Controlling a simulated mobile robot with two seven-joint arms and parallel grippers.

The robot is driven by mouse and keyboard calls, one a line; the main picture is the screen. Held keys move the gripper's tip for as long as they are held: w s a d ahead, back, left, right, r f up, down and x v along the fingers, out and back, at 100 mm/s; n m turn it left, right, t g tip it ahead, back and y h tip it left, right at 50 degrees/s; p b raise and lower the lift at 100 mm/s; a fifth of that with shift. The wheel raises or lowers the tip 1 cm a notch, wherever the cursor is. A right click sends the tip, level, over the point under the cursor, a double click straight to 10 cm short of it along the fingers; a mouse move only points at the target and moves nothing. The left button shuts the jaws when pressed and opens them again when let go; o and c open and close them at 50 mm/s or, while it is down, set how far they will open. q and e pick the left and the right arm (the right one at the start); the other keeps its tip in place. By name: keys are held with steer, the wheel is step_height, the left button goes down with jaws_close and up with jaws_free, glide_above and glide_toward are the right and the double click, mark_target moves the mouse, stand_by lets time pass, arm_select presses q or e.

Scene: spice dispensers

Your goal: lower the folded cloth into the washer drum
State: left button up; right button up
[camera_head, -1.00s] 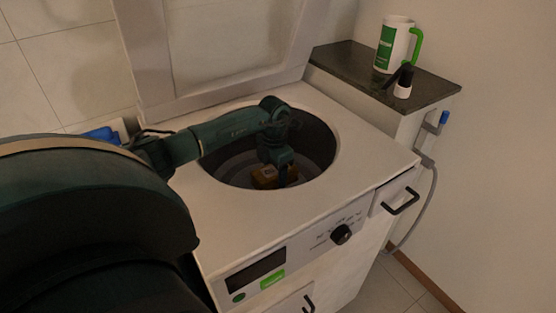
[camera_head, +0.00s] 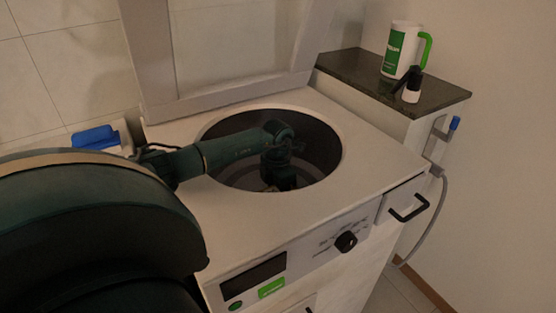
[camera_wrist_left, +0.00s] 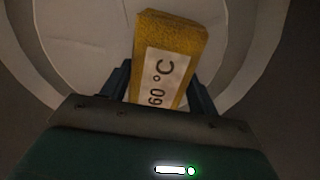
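The folded cloth (camera_wrist_left: 170,62) is a yellow-brown block with a white "60 °C" label in the left wrist view. My left gripper (camera_wrist_left: 162,88) has a finger against each side of it and is shut on it. In the head view my left arm reaches over the washer top, and the left gripper (camera_head: 280,184) points down inside the washer drum (camera_head: 324,152). There the cloth is mostly hidden by the gripper. The pale drum interior (camera_wrist_left: 75,45) shows behind the cloth; I cannot tell whether the cloth touches the bottom. My right gripper is not in view.
The washer lid (camera_head: 235,50) stands open at the back. A dark counter (camera_head: 355,67) on the right holds a white-and-green jug (camera_head: 397,50) and a small black-and-white bottle (camera_head: 412,88). A blue item (camera_head: 96,137) lies at the back left. The drum rim surrounds my arm.

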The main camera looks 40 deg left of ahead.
arm_select(q)
steer(key=o, duration=0.5)
steer(key=shift+c, duration=0.2)
step_height(320, 180, up, 13)
steer(key=shift+p, duration=0.35)
steer(key=shift+r, duration=0.15)
